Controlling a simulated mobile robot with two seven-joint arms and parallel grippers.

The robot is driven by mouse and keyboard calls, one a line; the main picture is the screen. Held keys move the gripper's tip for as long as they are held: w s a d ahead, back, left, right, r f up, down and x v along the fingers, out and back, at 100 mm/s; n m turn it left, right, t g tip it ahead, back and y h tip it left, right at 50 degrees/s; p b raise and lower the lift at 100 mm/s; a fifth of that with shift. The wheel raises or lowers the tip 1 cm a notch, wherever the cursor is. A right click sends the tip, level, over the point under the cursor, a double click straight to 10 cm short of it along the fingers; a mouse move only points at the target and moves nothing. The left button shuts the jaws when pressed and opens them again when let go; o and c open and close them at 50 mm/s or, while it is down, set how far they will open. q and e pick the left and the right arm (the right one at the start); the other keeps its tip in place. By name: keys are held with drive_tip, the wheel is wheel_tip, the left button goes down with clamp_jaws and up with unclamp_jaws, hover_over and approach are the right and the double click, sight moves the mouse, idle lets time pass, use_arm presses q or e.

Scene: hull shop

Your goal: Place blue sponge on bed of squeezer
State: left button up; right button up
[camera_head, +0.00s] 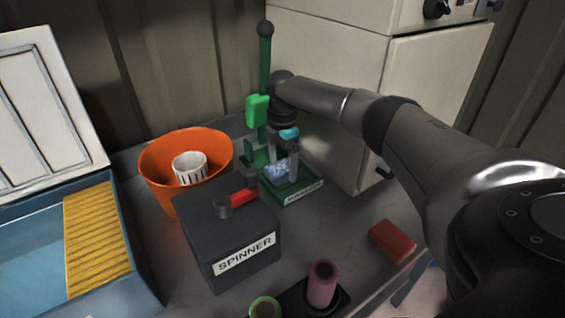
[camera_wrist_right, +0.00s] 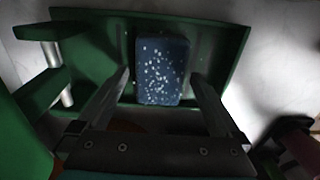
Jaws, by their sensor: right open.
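The blue sponge (camera_head: 277,171), speckled with white, lies on the green bed of the squeezer (camera_head: 299,190). In the right wrist view the sponge (camera_wrist_right: 163,71) rests flat near the middle of the green bed (camera_wrist_right: 108,40). My right gripper (camera_head: 281,169) is just above the bed, its fingers pointing down. In the right wrist view my open right gripper (camera_wrist_right: 160,78) has one finger on each side of the sponge, with gaps showing between fingers and sponge. The squeezer's green upright lever stands behind. My left gripper is not in view.
A black spinner box (camera_head: 225,235) with a red handle stands left of the squeezer. An orange bucket (camera_head: 150,165) with a white cup is behind it. A red block (camera_head: 392,241) and a pink roll (camera_head: 322,284) are in front. A blue bin (camera_head: 110,285) is at left.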

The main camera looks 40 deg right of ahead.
sight(282, 166)
wheel_tip(282, 166, up, 12)
drive_tip(key=p, duration=0.2)
drive_tip(key=shift+r, duration=0.2)
